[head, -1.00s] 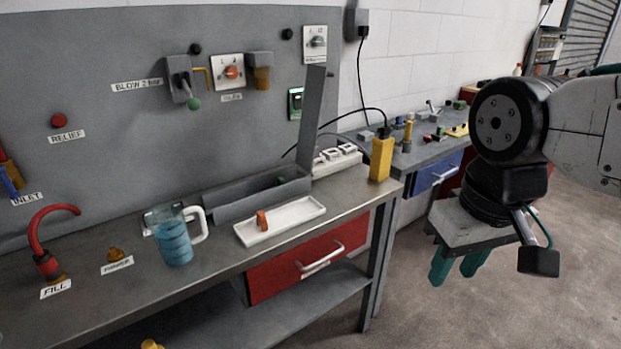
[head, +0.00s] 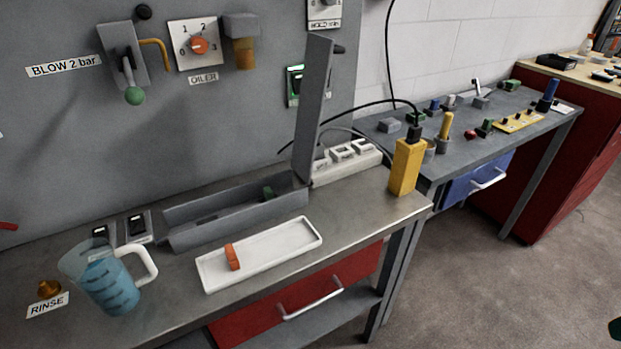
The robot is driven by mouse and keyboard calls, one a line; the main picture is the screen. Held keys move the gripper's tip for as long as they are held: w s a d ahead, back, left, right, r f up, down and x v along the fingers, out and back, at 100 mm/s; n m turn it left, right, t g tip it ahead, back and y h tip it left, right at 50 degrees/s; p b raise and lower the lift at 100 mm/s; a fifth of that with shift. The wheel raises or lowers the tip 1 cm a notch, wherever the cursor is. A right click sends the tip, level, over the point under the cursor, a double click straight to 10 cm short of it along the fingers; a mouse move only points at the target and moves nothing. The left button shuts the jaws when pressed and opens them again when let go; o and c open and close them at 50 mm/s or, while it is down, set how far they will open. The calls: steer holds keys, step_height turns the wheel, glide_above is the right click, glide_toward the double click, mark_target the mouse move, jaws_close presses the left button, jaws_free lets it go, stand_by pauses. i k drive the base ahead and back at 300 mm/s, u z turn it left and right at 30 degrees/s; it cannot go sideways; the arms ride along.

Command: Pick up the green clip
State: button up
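Of my gripper, only a dark teal fingertip (head: 616,329) shows at the lower right edge. It is far from the green pieces, over the floor. The rest of the gripper is out of the picture.
The grey box's lid (head: 315,110) stands upright. A white tray (head: 285,253) holds an orange piece (head: 232,257). A jug of blue liquid (head: 108,285) stands left, a yellow box (head: 405,167) right. The floor between the benches and the right edge is clear.

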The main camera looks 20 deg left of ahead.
mark_target(268, 194)
steer(key=u, duration=0.35)
steer(key=i, duration=0.85)
steer(key=u, duration=0.8)
